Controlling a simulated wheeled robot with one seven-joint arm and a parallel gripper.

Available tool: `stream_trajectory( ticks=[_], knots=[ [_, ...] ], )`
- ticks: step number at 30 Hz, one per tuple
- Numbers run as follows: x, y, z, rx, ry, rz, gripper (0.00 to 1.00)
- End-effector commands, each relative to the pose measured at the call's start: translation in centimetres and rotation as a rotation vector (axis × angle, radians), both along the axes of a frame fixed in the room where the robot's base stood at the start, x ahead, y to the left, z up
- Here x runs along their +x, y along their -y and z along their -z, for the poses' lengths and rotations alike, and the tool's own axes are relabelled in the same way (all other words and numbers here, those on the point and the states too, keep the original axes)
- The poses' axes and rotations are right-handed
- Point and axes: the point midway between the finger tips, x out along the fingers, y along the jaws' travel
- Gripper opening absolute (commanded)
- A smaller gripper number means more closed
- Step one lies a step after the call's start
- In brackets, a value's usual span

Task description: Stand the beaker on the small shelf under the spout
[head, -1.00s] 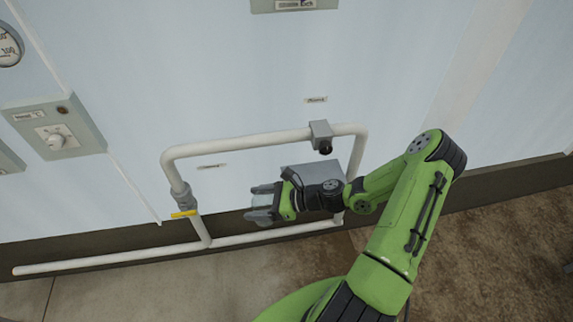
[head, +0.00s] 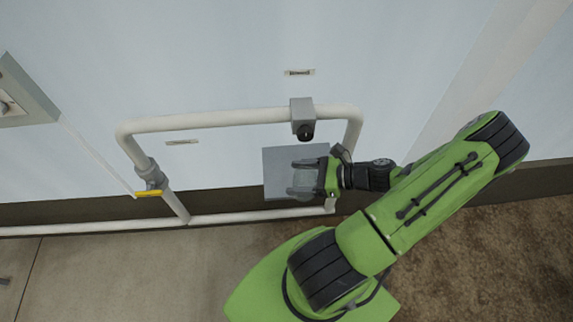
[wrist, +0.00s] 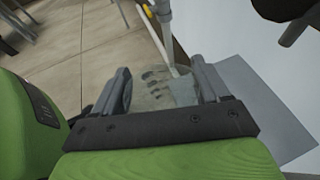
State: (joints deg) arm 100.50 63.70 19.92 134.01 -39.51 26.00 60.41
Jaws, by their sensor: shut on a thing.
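My gripper (head: 305,177) is shut on a clear, see-through beaker (head: 304,184), whose outline is faint. In the head view the beaker is over the front part of the small grey shelf (head: 275,160), below the spout (head: 305,131) on its grey block. In the wrist view the beaker (wrist: 165,90) is between the two fingers, with the shelf (wrist: 262,110) to the right. I cannot tell whether the beaker's base touches the shelf or hangs above it.
A white pipe (head: 220,122) loops around the shelf area, with a yellow-handled valve (head: 149,193) at left. A low pipe (head: 250,218) runs along the wall's foot. A pale wall panel stands behind. The shelf's left part is bare.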

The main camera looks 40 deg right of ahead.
Motion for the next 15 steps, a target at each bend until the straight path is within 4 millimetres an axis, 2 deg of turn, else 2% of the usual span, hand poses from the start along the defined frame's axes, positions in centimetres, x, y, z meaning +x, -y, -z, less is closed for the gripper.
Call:
stream_trajectory(
  ticks=[6, 15],
  knots=[
    [5.1, 3.4, 3.4, -0.003, 0.003, -0.003, 0.45],
    [9.3, 6.2, 5.9, -0.002, 0.002, -0.001, 0.45]
  ],
)
